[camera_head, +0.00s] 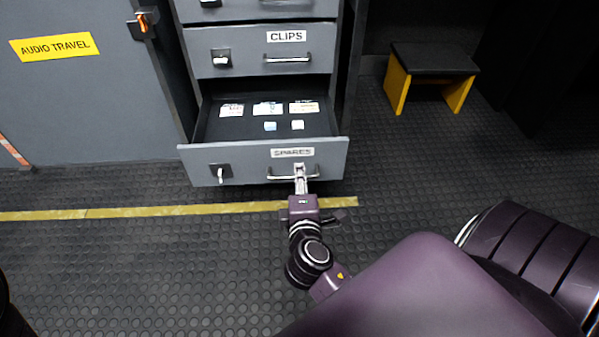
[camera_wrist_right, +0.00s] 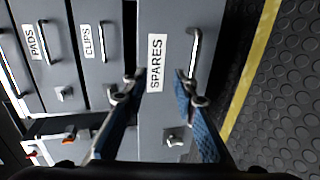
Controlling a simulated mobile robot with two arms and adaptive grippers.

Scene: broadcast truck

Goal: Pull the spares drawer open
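The spares drawer (camera_head: 235,170) is the grey bottom drawer of the cabinet, pulled well out, with its inside showing. Its front carries a SPARES label (camera_head: 292,153), a bar handle (camera_head: 280,177) and a small latch (camera_head: 220,174). My right gripper (camera_head: 300,172) is at the handle in the head view. In the right wrist view its two fingers (camera_wrist_right: 158,90) are spread apart in front of the drawer front. One fingertip is by the end of the handle (camera_wrist_right: 193,50); I cannot tell if it touches. My left gripper is not in view.
Several labelled cards and two small light blocks lie in the drawer. The CLIPS drawer (camera_head: 240,45) above is shut. A black and yellow step stool (camera_head: 432,60) stands at the back right. A yellow floor line (camera_head: 130,212) runs before the drawer; the floor around is clear.

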